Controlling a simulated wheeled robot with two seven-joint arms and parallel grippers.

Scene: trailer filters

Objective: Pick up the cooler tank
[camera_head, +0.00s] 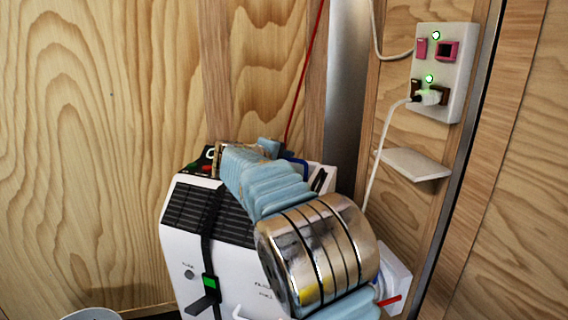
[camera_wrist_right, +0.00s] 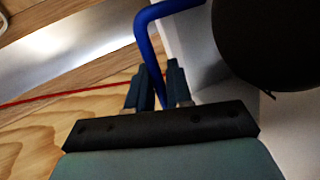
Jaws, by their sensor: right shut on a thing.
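The cooler (camera_head: 235,255) is a white box with a black slatted vent. A black strap with a green buckle (camera_head: 210,282) runs down its front. My right arm reaches across it, and my right gripper (camera_head: 270,147) is at its top. In the right wrist view the gripper (camera_wrist_right: 161,85) is shut on a bent blue bar (camera_wrist_right: 150,40), like a handle. A little blue shows in the head view too (camera_head: 297,163), behind my arm. I cannot tell where the tank's body is, as my arm hides much of the cooler top. My left gripper is out of view.
A wall panel (camera_head: 440,70) with lit sockets and a plugged-in white cable (camera_head: 374,160) is at right, above a small shelf (camera_head: 415,164). A red cord (camera_head: 305,72) hangs behind the cooler. A dark round thing (camera_wrist_right: 265,40) is close beside the blue bar.

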